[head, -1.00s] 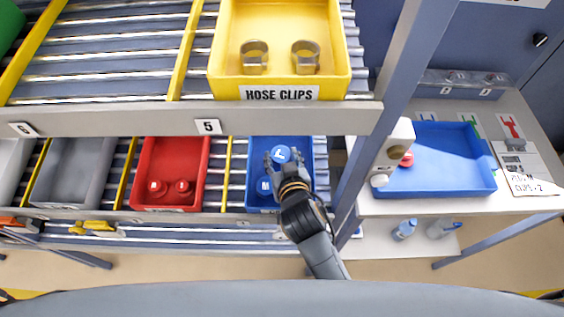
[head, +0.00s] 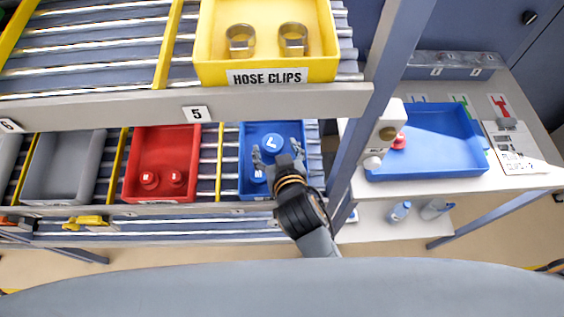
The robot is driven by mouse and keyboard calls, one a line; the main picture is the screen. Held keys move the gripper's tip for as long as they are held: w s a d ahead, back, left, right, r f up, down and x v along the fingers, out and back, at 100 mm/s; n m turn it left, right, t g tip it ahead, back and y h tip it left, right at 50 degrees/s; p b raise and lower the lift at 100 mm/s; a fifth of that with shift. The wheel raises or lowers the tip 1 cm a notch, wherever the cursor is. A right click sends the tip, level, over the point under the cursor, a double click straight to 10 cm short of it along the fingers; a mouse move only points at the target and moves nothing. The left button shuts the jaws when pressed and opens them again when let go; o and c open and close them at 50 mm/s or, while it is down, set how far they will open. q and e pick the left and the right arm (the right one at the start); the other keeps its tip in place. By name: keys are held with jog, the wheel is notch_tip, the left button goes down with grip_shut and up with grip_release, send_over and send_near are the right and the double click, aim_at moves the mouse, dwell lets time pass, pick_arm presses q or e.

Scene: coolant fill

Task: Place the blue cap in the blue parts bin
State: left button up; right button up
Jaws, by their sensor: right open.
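The blue parts bin (head: 247,135) sits on the lower roller shelf, left of the grey post. Two blue caps lie in it: one with a white letter L (head: 272,144) near the middle, and another (head: 256,176) lower left, partly hidden by my gripper. My right gripper (head: 279,158) is over the bin with its fingers apart, near the L cap. The L cap shows just beyond the fingertips. I cannot tell whether the fingers touch either cap. My left gripper is not in view.
A red bin (head: 160,145) with two red caps and a grey bin (head: 62,165) stand to the left. The yellow hose clips bin (head: 265,75) is on the shelf above. A grey post (head: 372,110) separates the shelf from a bench with a blue tray (head: 430,172).

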jog(key=b+v, duration=0.1)
jog(key=v, duration=0.8)
jog(key=shift+s+r, duration=0.2)
jog(key=shift+s, duration=0.05)
jog(key=shift+d, duration=0.1)
